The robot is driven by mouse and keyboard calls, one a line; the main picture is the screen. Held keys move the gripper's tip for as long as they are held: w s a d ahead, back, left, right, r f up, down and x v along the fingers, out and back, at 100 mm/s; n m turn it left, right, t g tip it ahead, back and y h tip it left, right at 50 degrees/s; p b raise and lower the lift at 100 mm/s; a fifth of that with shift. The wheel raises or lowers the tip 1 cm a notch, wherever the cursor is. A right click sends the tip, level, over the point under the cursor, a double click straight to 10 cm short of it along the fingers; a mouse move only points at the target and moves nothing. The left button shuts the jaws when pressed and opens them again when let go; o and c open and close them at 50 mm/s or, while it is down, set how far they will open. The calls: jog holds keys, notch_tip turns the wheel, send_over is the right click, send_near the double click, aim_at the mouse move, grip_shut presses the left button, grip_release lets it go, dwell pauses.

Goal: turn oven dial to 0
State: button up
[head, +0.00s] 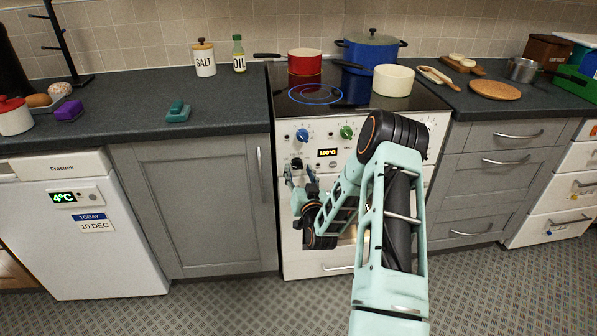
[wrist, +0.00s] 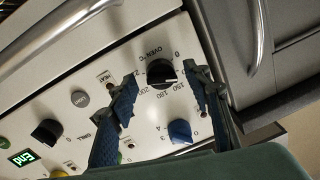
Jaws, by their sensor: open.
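The black oven dial (wrist: 160,72), labelled OVEN °C, sits on the white oven panel in the wrist view, ringed by numbers with 0 at its upper right. Its exact setting is too small to read surely. The dial also shows in the head view (head: 297,163), at the left of the stove front. My gripper (wrist: 159,76) is open, one blue-tipped finger on each side of the dial. I cannot tell whether either fingertip touches it. In the head view my gripper (head: 300,178) is just below the dial.
A blue knob (wrist: 180,131) and a black grill knob (wrist: 47,131) are nearby on the panel. A metal handle bar (wrist: 75,30) runs along the oven. The hob holds a red pot (head: 305,62), a blue pot (head: 371,52) and a cream pot (head: 393,80).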

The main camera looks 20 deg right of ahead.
jog(key=shift+w+d, duration=0.1)
jog(key=shift+w, duration=0.45)
jog(key=c, duration=1.1)
jog(key=shift+b, duration=0.3)
